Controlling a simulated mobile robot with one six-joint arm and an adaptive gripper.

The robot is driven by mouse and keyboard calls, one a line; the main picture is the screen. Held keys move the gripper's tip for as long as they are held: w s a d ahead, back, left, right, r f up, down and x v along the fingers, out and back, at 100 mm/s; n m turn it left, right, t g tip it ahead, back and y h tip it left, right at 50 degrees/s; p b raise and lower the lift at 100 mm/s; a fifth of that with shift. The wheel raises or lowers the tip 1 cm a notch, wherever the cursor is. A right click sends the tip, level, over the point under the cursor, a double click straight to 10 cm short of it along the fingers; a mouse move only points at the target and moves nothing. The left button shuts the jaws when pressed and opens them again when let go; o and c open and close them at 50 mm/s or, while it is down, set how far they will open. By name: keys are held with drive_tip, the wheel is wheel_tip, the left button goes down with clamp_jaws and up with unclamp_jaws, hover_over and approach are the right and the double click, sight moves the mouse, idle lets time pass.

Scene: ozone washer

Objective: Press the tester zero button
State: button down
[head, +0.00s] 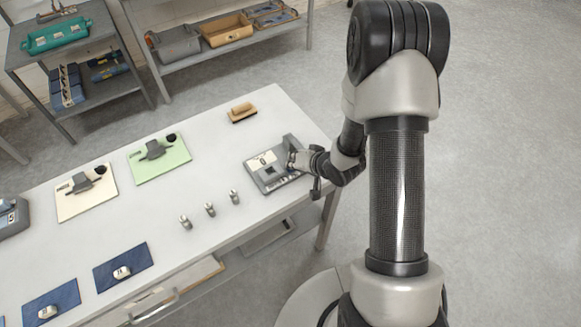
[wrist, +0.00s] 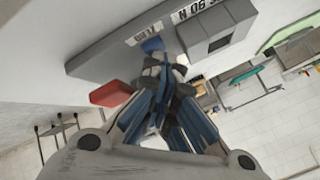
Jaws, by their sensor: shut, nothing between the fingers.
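The tester (head: 265,178) is a grey device with a light panel at the right end of the white table. In the wrist view its grey body (wrist: 112,50) fills the upper left. A blue button (wrist: 152,45) sits on it beside a small white label, and a red part (wrist: 111,93) is at its edge. My gripper (head: 292,160) is at the tester's right side in the head view. In the wrist view my gripper (wrist: 168,68) is shut and empty, its tips close to the blue button. I cannot tell whether they touch it.
Several small metal cylinders (head: 210,210) stand left of the tester. A brown block (head: 242,111) lies behind it. A green mat (head: 175,168) and a cream mat (head: 75,207) hold grey fixtures. Blue mats (head: 138,262) lie near the front edge. Shelves stand behind the table.

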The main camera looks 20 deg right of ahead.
drive_tip(key=shift+d+r+p, duration=0.1)
drive_tip(key=shift+r+p, duration=0.5)
drive_tip(key=shift+r, duration=0.15)
wheel_tip(320, 180, up, 5)
drive_tip(key=p, duration=0.4)
idle(0.6)
